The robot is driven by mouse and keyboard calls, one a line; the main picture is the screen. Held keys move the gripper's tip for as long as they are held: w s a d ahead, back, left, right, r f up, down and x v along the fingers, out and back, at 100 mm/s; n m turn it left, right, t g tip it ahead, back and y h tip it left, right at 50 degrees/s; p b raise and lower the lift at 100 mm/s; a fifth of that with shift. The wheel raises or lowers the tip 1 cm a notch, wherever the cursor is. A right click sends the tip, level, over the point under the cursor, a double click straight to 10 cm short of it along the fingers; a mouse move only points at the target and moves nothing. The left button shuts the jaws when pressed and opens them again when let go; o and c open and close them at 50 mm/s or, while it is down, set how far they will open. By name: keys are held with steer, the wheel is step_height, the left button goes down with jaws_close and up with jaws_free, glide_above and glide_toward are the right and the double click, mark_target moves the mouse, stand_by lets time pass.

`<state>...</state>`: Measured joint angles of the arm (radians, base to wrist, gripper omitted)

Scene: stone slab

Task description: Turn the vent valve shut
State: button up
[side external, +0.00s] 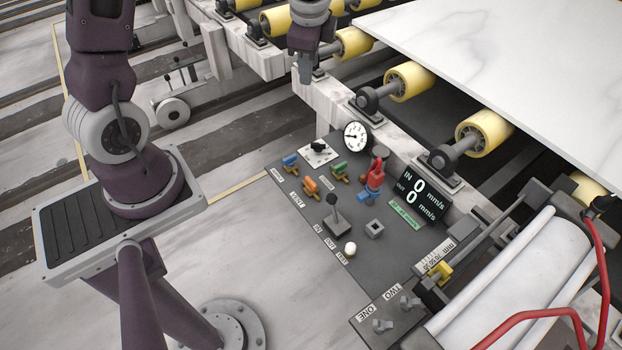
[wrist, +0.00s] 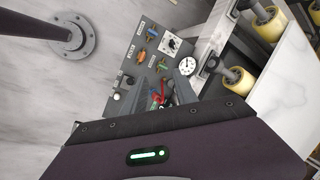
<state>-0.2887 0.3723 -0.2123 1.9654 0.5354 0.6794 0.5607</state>
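The vent valve (side external: 311,186) has an orange handle on a brass body. It sits on the dark control panel (side external: 285,211) beside a label that appears to read VENT, and shows in the wrist view (wrist: 142,56). A blue-handled valve (side external: 290,160) and a green-handled valve (side external: 338,168) stand near it. My gripper (side external: 305,79) hangs above and behind the panel, well apart from the orange valve. In the wrist view its grey fingers partly cover the panel's right part.
A round gauge (side external: 356,136), a red handle (side external: 375,176), a black lever (side external: 334,210) and a digital display (side external: 422,200) stand on or beside the panel. Yellow rollers (side external: 409,82) and a pale stone slab (side external: 500,50) lie behind. Pale floor lies in front.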

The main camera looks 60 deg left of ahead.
mark_target(311, 181)
steer(key=w+a+f+m+g+h, duration=0.1)
steer(key=w+a+f+m, duration=0.1)
steer(key=f, duration=0.5)
steer(key=w+a+f+m, duration=0.1)
steer(key=w+f+m, duration=0.1)
steer(key=f, duration=0.6)
steer(key=f+m, duration=0.1)
steer(key=f, duration=0.7)
steer(key=s+f+m+h, duration=0.1)
steer(key=f, duration=0.8)
steer(key=f+m+g+h, duration=0.1)
steer(key=f+m, duration=0.1)
steer(key=f, duration=0.7)
steer(key=shift+s+d+f, duration=0.1)
steer(key=shift+s+d, duration=0.05)
steer(key=shift+s, duration=0.15)
steer(key=shift+c, duration=0.4)
jaws_close()
